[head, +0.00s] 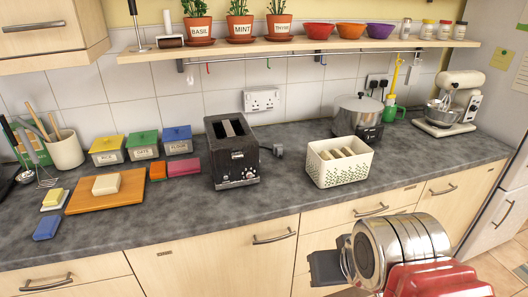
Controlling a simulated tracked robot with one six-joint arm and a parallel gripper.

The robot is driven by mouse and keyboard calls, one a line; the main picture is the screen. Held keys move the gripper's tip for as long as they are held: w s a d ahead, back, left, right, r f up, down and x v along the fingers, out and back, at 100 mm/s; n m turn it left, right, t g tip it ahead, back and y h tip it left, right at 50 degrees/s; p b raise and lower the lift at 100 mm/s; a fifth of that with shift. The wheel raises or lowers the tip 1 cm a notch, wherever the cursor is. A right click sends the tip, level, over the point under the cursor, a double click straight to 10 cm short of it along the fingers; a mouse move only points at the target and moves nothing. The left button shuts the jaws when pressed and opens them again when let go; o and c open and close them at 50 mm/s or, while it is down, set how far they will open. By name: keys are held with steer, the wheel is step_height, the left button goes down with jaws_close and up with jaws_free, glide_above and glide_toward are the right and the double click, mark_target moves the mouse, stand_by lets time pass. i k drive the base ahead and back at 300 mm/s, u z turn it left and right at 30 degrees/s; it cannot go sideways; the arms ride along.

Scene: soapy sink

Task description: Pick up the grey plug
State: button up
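A dark grey plug (278,150) lies on the grey worktop just right of the black toaster (232,152). A short bit of cable seems to run between it and the toaster. A white double wall socket (262,100) is on the tiles above and behind it. My gripper (324,268) is at the lower right, in front of the cupboard doors and well apart from the plug. Its dark end points left, and its fingers cannot be made out clearly.
A white bread basket (340,162) stands right of the plug, with a steel-lidded pot (358,112) behind it. A shelf (300,48) with herb pots and bowls overhangs the wall. Left are coloured tins (143,146) and a wooden board (106,192).

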mark_target(277, 148)
steer(key=z, duration=0.05)
steer(key=i, duration=1)
steer(key=u, duration=0.1)
